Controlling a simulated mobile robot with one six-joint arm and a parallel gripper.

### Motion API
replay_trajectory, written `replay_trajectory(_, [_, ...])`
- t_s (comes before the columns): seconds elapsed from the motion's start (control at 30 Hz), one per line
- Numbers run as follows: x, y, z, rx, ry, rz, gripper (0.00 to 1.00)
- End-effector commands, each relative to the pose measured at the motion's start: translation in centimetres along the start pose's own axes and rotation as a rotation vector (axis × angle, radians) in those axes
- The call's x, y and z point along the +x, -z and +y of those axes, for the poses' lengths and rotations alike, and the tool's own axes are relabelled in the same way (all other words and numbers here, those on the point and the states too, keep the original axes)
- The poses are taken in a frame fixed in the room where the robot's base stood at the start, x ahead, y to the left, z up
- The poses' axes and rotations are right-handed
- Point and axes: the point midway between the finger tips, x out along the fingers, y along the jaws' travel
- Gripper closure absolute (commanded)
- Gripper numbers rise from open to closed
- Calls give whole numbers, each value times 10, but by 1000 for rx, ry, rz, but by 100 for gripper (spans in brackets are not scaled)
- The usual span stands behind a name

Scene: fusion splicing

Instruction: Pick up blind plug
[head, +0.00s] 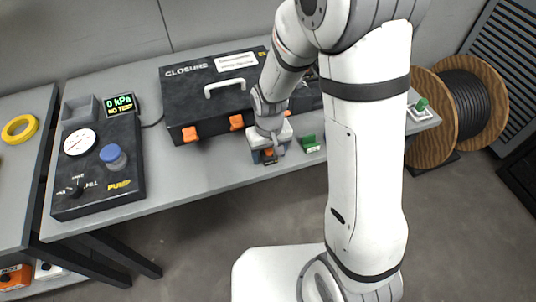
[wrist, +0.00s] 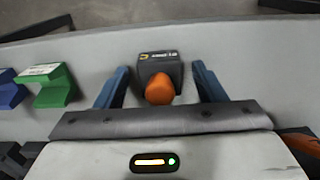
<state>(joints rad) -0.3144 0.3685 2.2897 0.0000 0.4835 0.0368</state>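The likely blind plug (wrist: 159,66) is a small dark grey block with a rounded orange knob and a small label too blurred to read. It sits on the grey table in the wrist view. My gripper (wrist: 160,78) is open, with one blue finger on each side of the plug. Gaps show between both fingers and the plug. In the head view my gripper (head: 269,151) is low over the table's front edge. A bit of the plug's orange shows there, and the rest is mostly hidden.
A green block (wrist: 52,86) and a blue block (wrist: 9,92) stand left in the wrist view. A black CLOSURE case (head: 210,92) lies behind my gripper. A pump unit (head: 98,165) stands left, a cable reel (head: 465,105) right. The table's front edge is close.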

Motion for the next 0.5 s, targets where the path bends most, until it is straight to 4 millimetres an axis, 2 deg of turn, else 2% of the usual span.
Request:
replay_trajectory(0.07, [0,0,0,0,0,0,43])
replay_trajectory(0.5, [0,0,0,-1,0,0,79])
